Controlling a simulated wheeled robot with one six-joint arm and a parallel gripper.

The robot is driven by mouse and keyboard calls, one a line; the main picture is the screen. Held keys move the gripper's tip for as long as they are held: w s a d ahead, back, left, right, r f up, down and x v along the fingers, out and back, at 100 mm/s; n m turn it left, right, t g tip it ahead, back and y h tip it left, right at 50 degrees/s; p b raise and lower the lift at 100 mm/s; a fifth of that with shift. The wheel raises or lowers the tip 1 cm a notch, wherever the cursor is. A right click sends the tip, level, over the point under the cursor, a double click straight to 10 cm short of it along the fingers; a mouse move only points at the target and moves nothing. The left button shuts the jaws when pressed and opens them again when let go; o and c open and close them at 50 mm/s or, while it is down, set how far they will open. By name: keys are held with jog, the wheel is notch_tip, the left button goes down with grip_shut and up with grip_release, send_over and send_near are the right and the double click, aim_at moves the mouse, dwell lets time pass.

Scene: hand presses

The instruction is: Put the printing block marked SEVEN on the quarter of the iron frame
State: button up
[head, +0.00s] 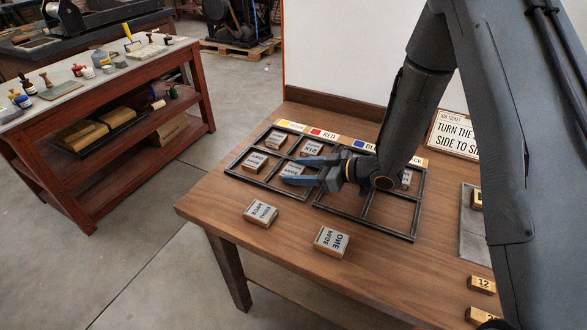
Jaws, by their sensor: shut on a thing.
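My gripper (304,170) is shut, with a small printing block (292,170) between its fingertips. This block is over or in the near right quarter of the left iron frame (240,176); I cannot tell whether it is lifted. Its lettering is too small to read surely, so I cannot confirm SEVEN. Other blocks sit in the left frame: far left (275,140), far right (312,148), near left (255,162). The right iron frame (366,226) has a block (406,180) in its far right quarter. Its near quarters look empty; my arm partly hides the far left one.
Two loose blocks lie in front of the frames: one (260,213) and one marked ONE (331,241). Colour labels, one red (322,133), stand behind the frames. A job ticket (456,135) stands at right, near a grey tray (470,240) and wooden blocks (482,285).

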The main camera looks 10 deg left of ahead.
jog(key=shift+f, duration=0.3)
jog(key=o, duration=1.1)
jog(key=shift+r, duration=0.3)
jog(key=b+v, duration=0.1)
jog(key=v, duration=1.1)
jog(key=shift+r, duration=0.3)
jog(key=shift+d, duration=0.1)
